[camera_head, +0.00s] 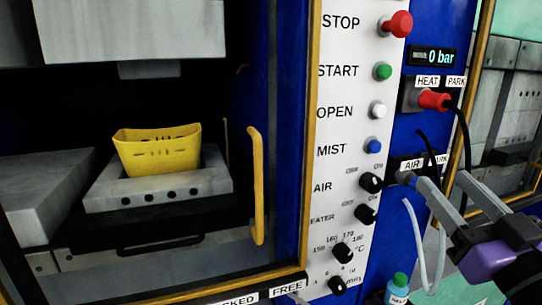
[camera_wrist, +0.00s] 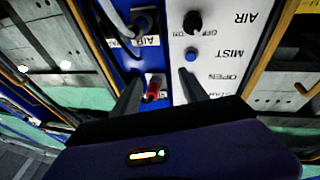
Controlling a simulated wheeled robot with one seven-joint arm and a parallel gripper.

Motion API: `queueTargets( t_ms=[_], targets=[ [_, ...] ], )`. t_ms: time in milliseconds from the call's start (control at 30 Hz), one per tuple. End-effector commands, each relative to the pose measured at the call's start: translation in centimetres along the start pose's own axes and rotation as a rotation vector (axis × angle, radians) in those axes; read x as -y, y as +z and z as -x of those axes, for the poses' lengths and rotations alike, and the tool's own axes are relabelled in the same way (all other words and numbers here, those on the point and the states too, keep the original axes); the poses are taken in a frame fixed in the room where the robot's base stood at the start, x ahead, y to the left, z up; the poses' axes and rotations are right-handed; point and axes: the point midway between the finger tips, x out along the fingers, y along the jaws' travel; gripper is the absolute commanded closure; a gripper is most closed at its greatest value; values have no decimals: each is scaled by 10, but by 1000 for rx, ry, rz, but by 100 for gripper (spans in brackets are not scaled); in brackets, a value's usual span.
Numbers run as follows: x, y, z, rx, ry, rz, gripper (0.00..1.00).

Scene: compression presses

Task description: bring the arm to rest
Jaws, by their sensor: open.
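My gripper (camera_head: 437,178) is at the right of the head view, in front of the press's blue side with the HEAT and AIR sockets. Its two grey fingers are spread apart, with nothing held between them. In the wrist view my gripper (camera_wrist: 158,83) also shows open. Its fingers point at the panel, and a red plug (camera_wrist: 152,90) shows in the gap, beyond the fingertips. In the head view a finger overlaps the area near the AIR socket; I cannot tell whether it touches anything.
A white control panel (camera_head: 340,120) with buttons and knobs stands left of my gripper. A red plug (camera_head: 433,100) sits at the HEAT socket with a black cable. A yellow basket-like part (camera_head: 158,150) sits in the press.

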Motion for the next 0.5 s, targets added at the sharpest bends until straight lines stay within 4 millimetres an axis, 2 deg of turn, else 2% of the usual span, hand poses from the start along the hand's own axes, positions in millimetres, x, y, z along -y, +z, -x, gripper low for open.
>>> queueTargets(
  t_ms=[267,500],
  targets=[
    [-7,52,47,-30,150,-96,48],
    [8,104,112,-5,234,-134,48]
  ],
)
